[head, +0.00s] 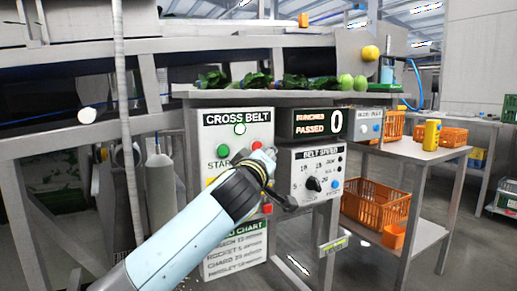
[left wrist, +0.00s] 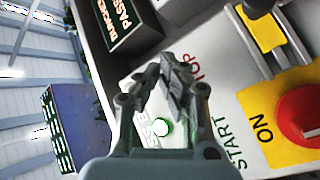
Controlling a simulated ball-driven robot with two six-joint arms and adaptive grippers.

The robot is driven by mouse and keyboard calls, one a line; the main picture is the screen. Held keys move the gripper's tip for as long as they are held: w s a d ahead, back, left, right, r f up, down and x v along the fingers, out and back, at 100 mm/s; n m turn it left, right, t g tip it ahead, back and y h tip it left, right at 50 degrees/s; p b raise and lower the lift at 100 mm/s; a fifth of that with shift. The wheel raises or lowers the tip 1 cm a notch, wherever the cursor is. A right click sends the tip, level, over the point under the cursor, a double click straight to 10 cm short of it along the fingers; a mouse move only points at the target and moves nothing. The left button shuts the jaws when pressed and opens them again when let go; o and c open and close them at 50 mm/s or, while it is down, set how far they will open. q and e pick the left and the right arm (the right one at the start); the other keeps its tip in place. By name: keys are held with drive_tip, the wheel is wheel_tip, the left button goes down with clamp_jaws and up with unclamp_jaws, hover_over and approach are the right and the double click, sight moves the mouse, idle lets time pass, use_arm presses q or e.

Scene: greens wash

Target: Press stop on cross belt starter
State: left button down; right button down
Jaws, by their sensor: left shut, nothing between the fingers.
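The cross belt starter (head: 238,131) is a white panel with a black "CROSS BELT" title and a lit, green-rimmed lamp (head: 240,129). Its green start button (head: 222,149) shows at left in the head view. The red stop button (head: 257,146) shows just above my left gripper (head: 266,160). My left gripper is shut and empty, in front of the panel's right part. In the left wrist view, the closed fingers (left wrist: 170,82) lie beside the red STOP lettering (left wrist: 206,68). The buttons are hidden there, and contact cannot be told. My right gripper is not in view.
A red knob on a yellow ON plate (left wrist: 272,125) is on the starter. To its right are the belt speed box (head: 312,172) and the counter reading 0 (head: 323,123). Greens lie on the belt above. A side table (head: 420,152) holds orange crates.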

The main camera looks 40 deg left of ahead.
use_arm(q)
drive_tip(key=shift+a, duration=0.1)
drive_tip(key=shift+w+a, duration=0.15)
drive_tip(key=shift+a, duration=0.15)
drive_tip(key=shift+w+a+b, duration=0.2)
drive_tip(key=shift+a+b, duration=0.2)
idle(0.9)
drive_tip(key=shift+d, duration=0.1)
drive_tip(key=shift+s+d, duration=0.4)
drive_tip(key=shift+d, duration=0.3)
drive_tip(key=d, duration=0.1)
drive_tip(key=s+d, duration=0.1)
drive_tip(key=d, duration=0.1)
drive_tip(key=s+d, duration=0.1)
drive_tip(key=shift+d, duration=0.3)
